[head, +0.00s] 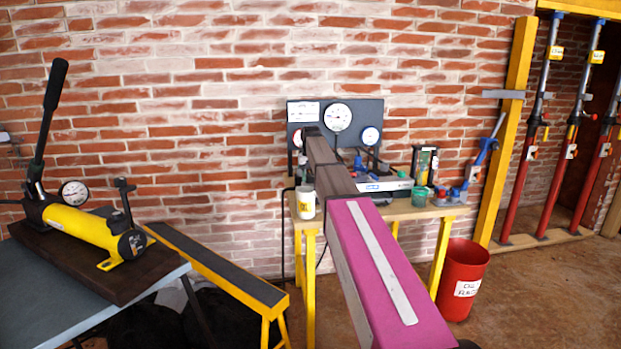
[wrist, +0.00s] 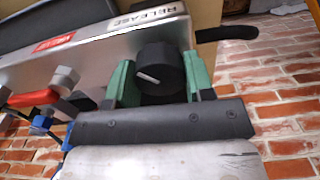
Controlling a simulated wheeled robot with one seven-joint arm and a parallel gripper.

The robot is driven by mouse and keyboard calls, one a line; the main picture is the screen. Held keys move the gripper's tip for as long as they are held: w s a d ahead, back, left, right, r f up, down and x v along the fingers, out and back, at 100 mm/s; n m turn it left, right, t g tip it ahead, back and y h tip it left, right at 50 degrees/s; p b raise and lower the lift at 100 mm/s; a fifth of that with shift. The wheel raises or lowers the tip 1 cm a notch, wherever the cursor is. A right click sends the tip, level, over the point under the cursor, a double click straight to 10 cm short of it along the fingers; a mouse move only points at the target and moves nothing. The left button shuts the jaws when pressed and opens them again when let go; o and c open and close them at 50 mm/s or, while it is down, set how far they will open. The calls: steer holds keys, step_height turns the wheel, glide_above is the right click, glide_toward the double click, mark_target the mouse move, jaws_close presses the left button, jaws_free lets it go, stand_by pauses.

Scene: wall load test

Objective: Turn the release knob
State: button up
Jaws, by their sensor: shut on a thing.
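The release knob (wrist: 158,66) is black and round, with a pale pointer mark on its face. The silver body (head: 388,186) shows partly there, to the right of my arm.
A red bin (head: 462,280) stands at right. A yellow hand pump (head: 85,231) lies at left. Brick wall (head: 230,100) stands behind.

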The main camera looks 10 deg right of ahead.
mark_target(310, 176)
steer(key=n, duration=0.4)
steer(key=shift+n, duration=0.3)
steer(key=n, duration=0.4)
steer(key=shift+n, duration=0.4)
steer(key=o, duration=0.9)
steer(key=shift+o, duration=0.2)
steer(key=shift+r, duration=0.1)
step_height(310, 176, up, 11)
steer(key=shift+f, duration=0.2)
